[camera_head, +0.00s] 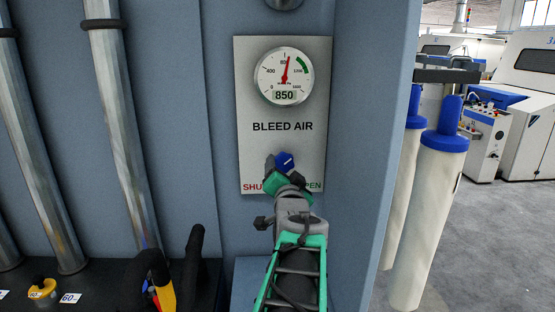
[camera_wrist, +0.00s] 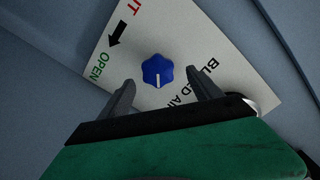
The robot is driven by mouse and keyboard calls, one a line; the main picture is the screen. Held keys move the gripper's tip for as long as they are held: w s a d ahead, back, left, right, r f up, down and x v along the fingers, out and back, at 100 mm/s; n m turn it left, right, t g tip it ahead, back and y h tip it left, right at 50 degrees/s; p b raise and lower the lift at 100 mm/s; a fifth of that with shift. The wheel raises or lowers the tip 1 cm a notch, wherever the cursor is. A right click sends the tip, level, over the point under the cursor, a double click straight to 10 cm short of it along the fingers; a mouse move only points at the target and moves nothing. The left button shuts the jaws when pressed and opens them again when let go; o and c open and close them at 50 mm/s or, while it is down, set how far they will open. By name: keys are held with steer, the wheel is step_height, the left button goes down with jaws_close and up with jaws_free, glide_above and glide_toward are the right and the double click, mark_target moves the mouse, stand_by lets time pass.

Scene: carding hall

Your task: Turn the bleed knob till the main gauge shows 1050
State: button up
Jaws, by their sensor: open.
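The main gauge (camera_head: 284,77) is a round white dial above the words BLEED AIR, and its display reads 850. The blue bleed knob (camera_head: 285,162) sits below it on a pale plate (camera_head: 315,135) marked SHUT and OPEN. My gripper (camera_head: 279,168) is in front of the plate at the knob and covers part of the lettering. In the wrist view the knob (camera_wrist: 158,71) is blue and lobed with a white mark, and it lies between the two open fingers of my gripper (camera_wrist: 160,88), with gaps on both sides.
Grey metal pipes (camera_head: 123,120) run down the panel at left. Black hoses (camera_head: 190,265) and a yellow knob (camera_head: 42,287) are low at left. White rolls with blue ends (camera_head: 437,185) stand at right, with machines behind on open grey floor.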

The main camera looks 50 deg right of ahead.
mark_target(284, 165)
steer(key=p+x, duration=0.2)
steer(key=x, duration=0.4)
steer(key=shift+w+d+f, duration=0.1)
steer(key=shift+w+d, duration=0.05)
steer(key=shift+d, duration=0.3)
steer(key=shift+f, duration=0.1)
steer(key=c, duration=1.3)
